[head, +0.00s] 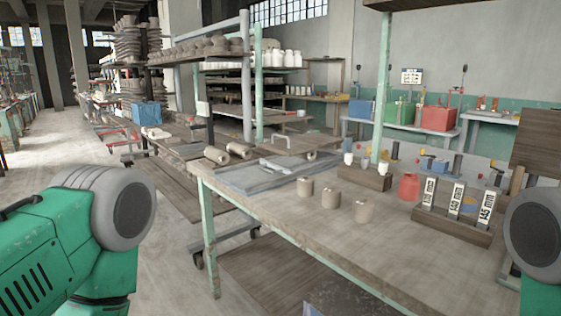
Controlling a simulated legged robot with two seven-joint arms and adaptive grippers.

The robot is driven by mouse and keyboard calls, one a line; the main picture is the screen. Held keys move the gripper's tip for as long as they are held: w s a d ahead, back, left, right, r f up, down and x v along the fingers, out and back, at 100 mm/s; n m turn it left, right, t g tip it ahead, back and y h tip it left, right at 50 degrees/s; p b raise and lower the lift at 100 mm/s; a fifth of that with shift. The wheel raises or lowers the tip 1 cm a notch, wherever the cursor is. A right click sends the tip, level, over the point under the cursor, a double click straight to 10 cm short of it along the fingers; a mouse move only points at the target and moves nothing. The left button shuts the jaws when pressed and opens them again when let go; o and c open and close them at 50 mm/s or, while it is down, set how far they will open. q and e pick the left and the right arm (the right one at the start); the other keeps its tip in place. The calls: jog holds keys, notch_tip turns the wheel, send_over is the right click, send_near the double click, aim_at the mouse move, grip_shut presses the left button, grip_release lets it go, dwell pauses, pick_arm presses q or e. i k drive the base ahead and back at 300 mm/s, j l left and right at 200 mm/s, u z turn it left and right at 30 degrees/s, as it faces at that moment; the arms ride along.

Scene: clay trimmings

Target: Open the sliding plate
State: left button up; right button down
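A flat grey sliding plate (262,174) lies at the far left end of the workbench. My green arms with grey round joints show at the lower left and right edges. Neither gripper is in view, and nothing of mine is near the plate.
The workbench (330,232) holds several clay pots, a red container (409,187) and a wooden block with numbered labels (452,227). A green post (382,90) rises behind them. The front of the bench top is clear. Shelves of pottery stand at the back left.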

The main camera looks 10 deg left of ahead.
aim_at(279, 162)
jog(key=i+j+z, duration=0.15)
jog(key=z, duration=0.3)
jog(key=i+j+z, duration=0.15)
jog(key=j+z, duration=0.3)
